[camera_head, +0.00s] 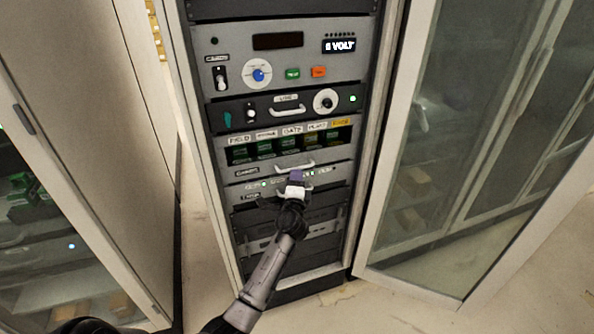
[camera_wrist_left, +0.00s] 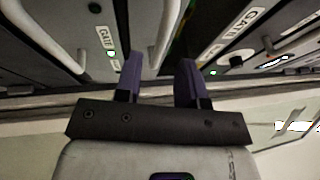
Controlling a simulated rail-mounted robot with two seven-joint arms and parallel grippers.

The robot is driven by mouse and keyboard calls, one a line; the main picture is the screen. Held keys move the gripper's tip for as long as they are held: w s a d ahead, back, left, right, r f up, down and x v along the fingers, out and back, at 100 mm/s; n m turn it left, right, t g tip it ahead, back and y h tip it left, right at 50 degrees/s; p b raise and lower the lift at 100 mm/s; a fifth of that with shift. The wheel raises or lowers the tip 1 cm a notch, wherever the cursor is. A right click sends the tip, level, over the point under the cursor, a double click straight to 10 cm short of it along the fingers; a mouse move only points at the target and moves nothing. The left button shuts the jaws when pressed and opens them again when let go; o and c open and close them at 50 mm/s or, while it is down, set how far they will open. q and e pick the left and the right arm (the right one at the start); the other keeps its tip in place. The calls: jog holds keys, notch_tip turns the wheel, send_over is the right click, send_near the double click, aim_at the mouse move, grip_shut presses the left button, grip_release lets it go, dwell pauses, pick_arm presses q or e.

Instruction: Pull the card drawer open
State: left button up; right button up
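The card drawer (camera_head: 250,172) is a grey front panel in the rack, with a pale bar handle (camera_head: 294,167) and a label at its left. Several green cards (camera_head: 264,148) show in the dark bay above it, under handwritten labels. I cannot tell whether the drawer is pulled out at all. My left gripper (camera_head: 296,176) is just below the handle, its purple fingers pointing at the rack. In the left wrist view, the fingers (camera_wrist_left: 158,80) are apart, and a pale bar (camera_wrist_left: 165,35) lies beyond and between them, with no clear contact. My right gripper is out of view.
Above are a panel with a knob (camera_head: 324,101) and a panel with a blue dial (camera_head: 258,74). A lit grey panel (camera_head: 243,190) is below the drawer. A glass cabinet door (camera_head: 455,130) stands open at right; another cabinet (camera_head: 95,130) is at left.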

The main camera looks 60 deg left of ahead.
pick_arm(q)
jog(key=shift+b+x, duration=0.4)
jog(key=shift+x, duration=2.05)
jog(key=shift+c, duration=0.2)
grip_shut()
